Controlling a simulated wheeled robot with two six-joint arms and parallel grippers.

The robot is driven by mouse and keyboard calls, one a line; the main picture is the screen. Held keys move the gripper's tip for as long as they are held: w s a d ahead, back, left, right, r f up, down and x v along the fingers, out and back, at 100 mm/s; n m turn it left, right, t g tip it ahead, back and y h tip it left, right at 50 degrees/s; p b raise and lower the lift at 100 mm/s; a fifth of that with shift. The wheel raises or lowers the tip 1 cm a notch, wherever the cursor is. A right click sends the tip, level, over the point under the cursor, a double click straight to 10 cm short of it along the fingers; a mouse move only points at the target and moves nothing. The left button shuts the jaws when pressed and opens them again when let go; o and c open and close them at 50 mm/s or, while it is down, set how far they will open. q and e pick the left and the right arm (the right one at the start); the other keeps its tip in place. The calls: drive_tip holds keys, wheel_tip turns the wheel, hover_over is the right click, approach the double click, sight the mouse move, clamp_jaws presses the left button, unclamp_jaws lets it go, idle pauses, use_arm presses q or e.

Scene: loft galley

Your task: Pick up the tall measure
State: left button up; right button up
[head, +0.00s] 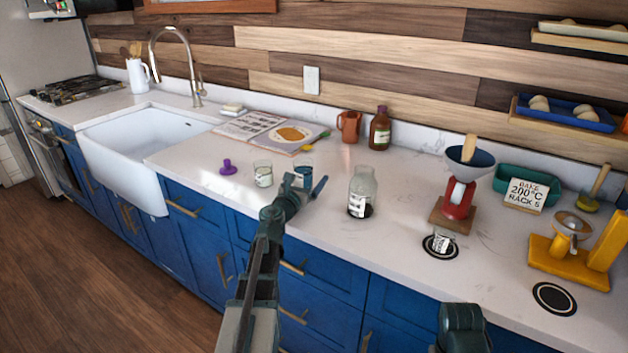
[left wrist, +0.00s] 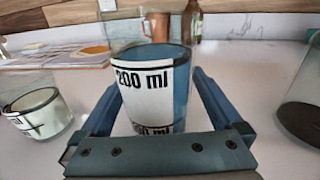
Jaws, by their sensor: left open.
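A clear measure with a white "200 ml" label (left wrist: 150,78) stands upright on the counter in the left wrist view, between the two fingers of my left gripper (left wrist: 158,100). It looks like the tall measure. The gripper is open around it, and I cannot tell whether either finger touches the glass. In the head view the measure (head: 303,173) is partly hidden behind my left gripper (head: 304,186). A shorter glass measure (head: 263,174) stands to its left; it also shows in the left wrist view (left wrist: 38,113).
A glass jar with dark contents (head: 361,190) stands to the right. Behind are an open recipe book (head: 262,131), an orange mug (head: 348,126) and a brown bottle (head: 380,129). A purple object (head: 228,168) lies left. Further right is a red stand with a funnel (head: 459,192).

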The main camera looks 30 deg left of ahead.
use_arm(q)
drive_tip(key=shift+s+a, duration=0.1)
drive_tip(key=shift+s, duration=0.05)
drive_tip(key=shift+c, duration=0.2)
use_arm(e)
drive_tip(key=shift+s+a, duration=0.1)
use_arm(q)
clamp_jaws()
drive_tip(key=shift+r, duration=0.15)
use_arm(e)
drive_tip(key=shift+r, duration=0.2)
